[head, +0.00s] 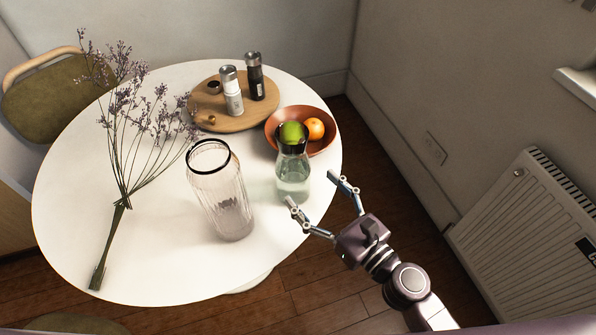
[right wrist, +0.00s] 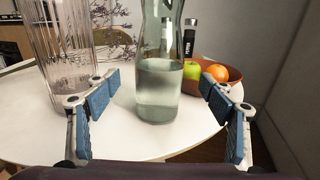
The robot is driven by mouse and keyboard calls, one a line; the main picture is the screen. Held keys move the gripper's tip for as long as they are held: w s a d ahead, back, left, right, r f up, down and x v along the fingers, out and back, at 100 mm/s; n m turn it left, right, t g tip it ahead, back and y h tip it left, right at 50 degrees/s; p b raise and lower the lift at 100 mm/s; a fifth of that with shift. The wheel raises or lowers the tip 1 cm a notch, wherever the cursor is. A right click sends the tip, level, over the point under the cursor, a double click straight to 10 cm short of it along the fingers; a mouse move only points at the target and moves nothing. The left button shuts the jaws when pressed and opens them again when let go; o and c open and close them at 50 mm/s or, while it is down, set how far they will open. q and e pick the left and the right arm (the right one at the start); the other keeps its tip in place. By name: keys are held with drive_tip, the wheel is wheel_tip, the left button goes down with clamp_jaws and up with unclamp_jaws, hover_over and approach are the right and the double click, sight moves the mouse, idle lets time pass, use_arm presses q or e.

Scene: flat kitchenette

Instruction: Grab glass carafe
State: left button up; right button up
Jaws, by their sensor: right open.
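The glass carafe (head: 293,176) stands upright on the white round table, part filled with clear water, with a dark collar at its top. It also shows in the right wrist view (right wrist: 158,95), centred beyond the fingers. My right gripper (head: 310,190) is open at the table's right edge, its fingers pointing at the carafe. In the right wrist view the gripper (right wrist: 160,105) has one finger on each side of the carafe's outline, with nothing between the pads. The carafe's top is cut off in that view. My left gripper is not in view.
A tall ribbed glass vase (head: 222,195) stands just left of the carafe. A fruit bowl (head: 325,145) sits close behind it. A wooden tray (head: 205,118) with two grinders is farther back. Dried flowers (head: 122,200) lie at left. A radiator (head: 530,230) is at right.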

sight(294, 171)
drive_tip(key=shift+w+a+r, duration=0.2)
drive_tip(key=shift+w+a, duration=0.15)
drive_tip(key=p+x, duration=0.2)
drive_tip(key=x, duration=0.4)
drive_tip(key=shift+w+a+f, duration=0.15)
drive_tip(key=shift+w+a, duration=0.05)
drive_tip(key=shift+c, duration=0.3)
clamp_jaws()
